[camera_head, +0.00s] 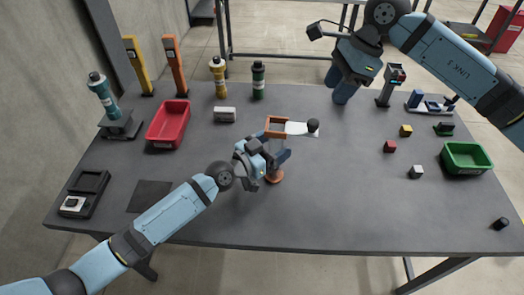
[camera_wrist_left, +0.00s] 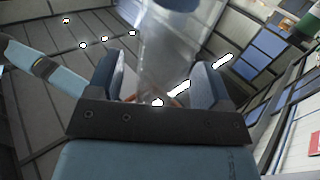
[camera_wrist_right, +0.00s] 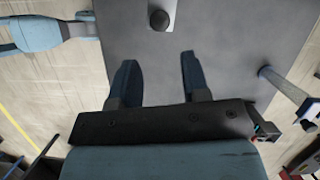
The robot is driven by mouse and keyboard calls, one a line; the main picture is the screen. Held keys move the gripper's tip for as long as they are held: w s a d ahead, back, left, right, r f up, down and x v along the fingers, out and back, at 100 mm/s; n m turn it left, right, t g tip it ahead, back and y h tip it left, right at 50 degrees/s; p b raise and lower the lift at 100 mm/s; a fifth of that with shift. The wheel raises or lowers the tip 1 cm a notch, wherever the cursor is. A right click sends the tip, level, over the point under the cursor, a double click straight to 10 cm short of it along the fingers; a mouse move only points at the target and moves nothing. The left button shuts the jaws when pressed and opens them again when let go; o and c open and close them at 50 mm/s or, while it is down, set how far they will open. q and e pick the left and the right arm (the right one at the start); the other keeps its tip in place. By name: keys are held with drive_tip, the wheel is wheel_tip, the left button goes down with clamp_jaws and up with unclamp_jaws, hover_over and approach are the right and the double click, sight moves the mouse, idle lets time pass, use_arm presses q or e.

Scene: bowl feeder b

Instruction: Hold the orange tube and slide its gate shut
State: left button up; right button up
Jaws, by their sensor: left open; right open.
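The orange tube is a clear upright tube with an orange square collar (camera_head: 277,121) on top and an orange round base (camera_head: 275,177). Its gate (camera_head: 298,128) is a pale plate with a black knob (camera_head: 312,125), sticking out to the right of the collar. My left gripper (camera_head: 280,157) is open, with its fingers either side of the clear tube (camera_wrist_left: 170,55); contact cannot be told. My right gripper (camera_head: 343,98) is open and empty, up and to the right of the knob. In the right wrist view the knob (camera_wrist_right: 159,19) lies beyond its fingertips (camera_wrist_right: 158,58).
A red bin (camera_head: 168,125), a grey block (camera_head: 225,114) and yellow and green bottles (camera_head: 258,80) stand behind left. Small cubes (camera_head: 390,146) and a green bin (camera_head: 466,158) are on the right. The table (camera_head: 340,205) is clear in front.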

sight(313, 121)
use_arm(q)
drive_tip(key=shift+w+d, duration=0.2)
drive_tip(key=shift+d, duration=0.05)
clamp_jaws()
use_arm(e)
drive_tip(key=shift+o, duration=1.4)
use_arm(q)
drive_tip(key=shift+a, duration=0.1)
use_arm(e)
drive_tip(key=a+r+n+h, duration=0.3)
drive_tip(key=a+n+h, duration=0.1)
drive_tip(key=n, duration=0.2)
drive_tip(key=shift+t, duration=0.3)
drive_tip(key=f, duration=1.2)
drive_tip(key=shift+s, duration=0.3)
